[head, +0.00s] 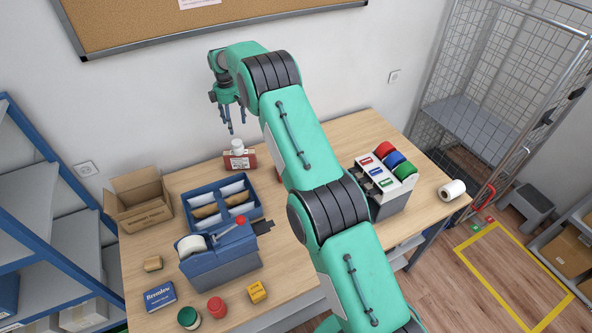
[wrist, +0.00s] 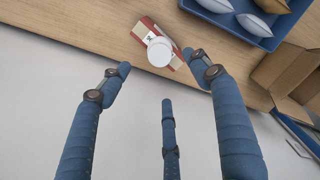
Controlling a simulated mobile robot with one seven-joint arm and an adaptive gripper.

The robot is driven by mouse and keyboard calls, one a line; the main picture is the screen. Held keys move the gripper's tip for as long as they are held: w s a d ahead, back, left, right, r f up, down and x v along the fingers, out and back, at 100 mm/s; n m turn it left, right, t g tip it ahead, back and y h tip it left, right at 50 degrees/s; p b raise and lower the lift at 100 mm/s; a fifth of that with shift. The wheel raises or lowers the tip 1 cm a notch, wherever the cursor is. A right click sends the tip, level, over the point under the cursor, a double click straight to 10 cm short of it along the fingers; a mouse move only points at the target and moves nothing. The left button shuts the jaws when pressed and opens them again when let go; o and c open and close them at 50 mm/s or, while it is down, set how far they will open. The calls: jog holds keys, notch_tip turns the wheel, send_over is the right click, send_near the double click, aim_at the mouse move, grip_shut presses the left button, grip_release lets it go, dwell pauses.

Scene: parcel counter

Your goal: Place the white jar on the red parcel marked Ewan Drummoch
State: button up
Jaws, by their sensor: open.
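The white jar (head: 238,147) stands on a red parcel (head: 240,161) with a pale label, near the back edge of the table. The label's writing is too small to read. In the wrist view the white jar (wrist: 160,52) is seen from above on the red parcel (wrist: 142,29), covering part of it. My gripper (head: 233,128) is above and just left of the jar, near the wall, and apart from it. In the wrist view my gripper's fingers (wrist: 165,80) are spread wide with nothing between them.
A blue tray (head: 262,213) with parcels and a blue tape dispenser (head: 218,262) stand in front of the jar. An open cardboard box (head: 140,203) is at the left. A rack with red, blue and green rolls (head: 392,162) is at the right. The wall is close behind.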

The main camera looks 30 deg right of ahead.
jog(key=s+r+m+t, duration=0.1)
jog(key=s+r+m, duration=0.1)
jog(key=s+r, duration=0.65)
jog(key=s+r+m+t, duration=0.1)
jog(key=s+r, duration=0.2)
jog(key=r, duration=1.1)
jog(key=s+r+m, duration=0.3)
jog(key=s+r, duration=0.9)
jog(key=s, duration=0.4)
jog(key=s+r+m+t, duration=0.2)
jog(key=s+r+m, duration=0.15)
jog(key=s, duration=1.75)
jog(key=s+f+m, duration=0.1)
jog(key=s+f, duration=0.1)
jog(key=s, duration=0.7)
jog(key=s+a+f+m+t, duration=0.1)
jog(key=s+f+m, duration=0.1)
jog(key=s, duration=0.8)
jog(key=shift+s+f+t, duration=0.2)
jog(key=shift+f+t, duration=0.1)
jog(key=shift+f, duration=0.55)
notch_tip(320, 180, down, 18)
jog(key=b, duration=1.8)
